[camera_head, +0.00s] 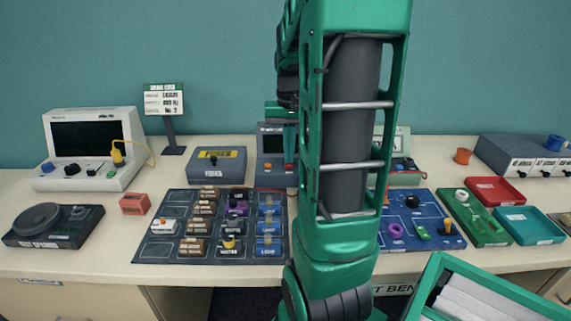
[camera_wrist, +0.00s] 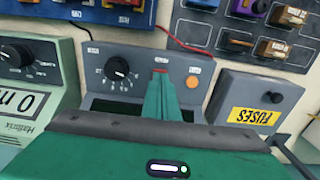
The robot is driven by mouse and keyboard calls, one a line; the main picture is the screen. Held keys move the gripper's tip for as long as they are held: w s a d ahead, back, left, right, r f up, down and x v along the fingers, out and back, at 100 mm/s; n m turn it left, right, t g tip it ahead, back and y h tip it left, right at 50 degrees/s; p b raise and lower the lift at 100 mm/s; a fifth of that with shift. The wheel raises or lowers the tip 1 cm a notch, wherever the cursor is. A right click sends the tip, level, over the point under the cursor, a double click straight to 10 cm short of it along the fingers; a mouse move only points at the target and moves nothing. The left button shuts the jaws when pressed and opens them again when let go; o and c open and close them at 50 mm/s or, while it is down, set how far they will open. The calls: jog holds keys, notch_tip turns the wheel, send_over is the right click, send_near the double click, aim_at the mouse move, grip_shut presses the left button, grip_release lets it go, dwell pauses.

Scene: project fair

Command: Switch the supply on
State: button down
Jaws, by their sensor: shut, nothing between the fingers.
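The supply is a grey box (camera_head: 270,143) with a dark display, at the back middle of the bench in the head view, partly hidden by my arm. In the wrist view its sloped panel (camera_wrist: 205,75) shows a black knob (camera_wrist: 118,68), an orange round button (camera_wrist: 192,81) and a small red part (camera_wrist: 160,71) at my fingertips. My fingers cover most of that red part, so its position is unclear. My gripper (camera_wrist: 161,77) is shut and empty, its tips over the panel between knob and button. I cannot tell whether they touch.
A grey fuses box (camera_head: 217,164) stands left of the supply, a pale green meter (camera_wrist: 30,75) on its other side. Circuit boards (camera_head: 180,200) (camera_head: 405,205) lie in front. A red wire (camera_wrist: 185,40) runs from the supply. Trays (camera_head: 495,190) fill the right side.

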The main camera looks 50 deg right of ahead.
jog(key=shift+f, duration=0.65)
dwell(0.5)
notch_tip(320, 180, up, 7)
dwell(0.9)
dwell(0.6)
